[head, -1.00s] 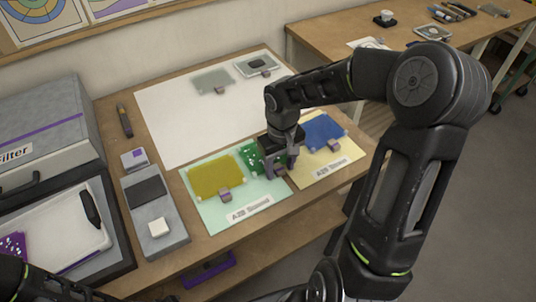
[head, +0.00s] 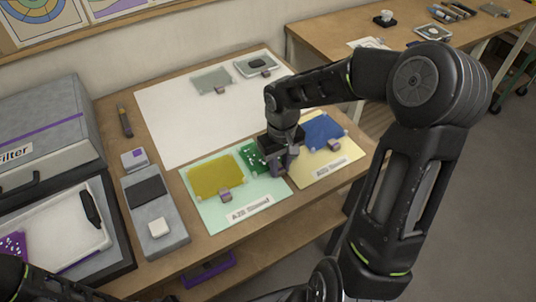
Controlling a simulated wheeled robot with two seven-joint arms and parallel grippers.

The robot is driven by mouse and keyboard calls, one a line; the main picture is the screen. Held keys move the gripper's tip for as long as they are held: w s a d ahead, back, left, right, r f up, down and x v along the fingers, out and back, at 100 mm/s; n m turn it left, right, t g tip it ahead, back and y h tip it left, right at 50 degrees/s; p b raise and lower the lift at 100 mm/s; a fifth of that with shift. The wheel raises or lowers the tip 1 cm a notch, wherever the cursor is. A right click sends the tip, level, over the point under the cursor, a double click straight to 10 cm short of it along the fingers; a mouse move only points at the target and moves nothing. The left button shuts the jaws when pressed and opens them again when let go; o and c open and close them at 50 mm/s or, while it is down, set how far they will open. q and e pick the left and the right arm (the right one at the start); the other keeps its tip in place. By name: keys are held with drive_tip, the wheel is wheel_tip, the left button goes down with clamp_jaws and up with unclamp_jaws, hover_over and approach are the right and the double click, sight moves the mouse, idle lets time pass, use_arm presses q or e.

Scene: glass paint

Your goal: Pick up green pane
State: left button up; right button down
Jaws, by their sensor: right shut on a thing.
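The green pane (head: 252,156) shows partly on the right side of the pale green mat (head: 213,213), beside the yellow pane (head: 215,177). My right gripper (head: 278,172) comes down over the green pane's right part and is shut on it; the fingers hide the place of contact. I cannot tell whether the pane is clear of the mat. A blue pane (head: 322,131) lies on the pale yellow mat (head: 345,163) just right of the gripper. Part of my left arm shows at the lower left, but its gripper is not in view.
A white sheet (head: 175,125) with a grey pane (head: 212,79) and a framed dark piece (head: 255,65) covers the table's back. A grey device (head: 160,237) and a filter box (head: 45,125) stand on the left. A second table (head: 345,30) is behind.

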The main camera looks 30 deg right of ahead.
idle(0.3)
wheel_tip(320, 180, up, 10)
drive_tip(key=shift+b, duration=0.3)
idle(0.6)
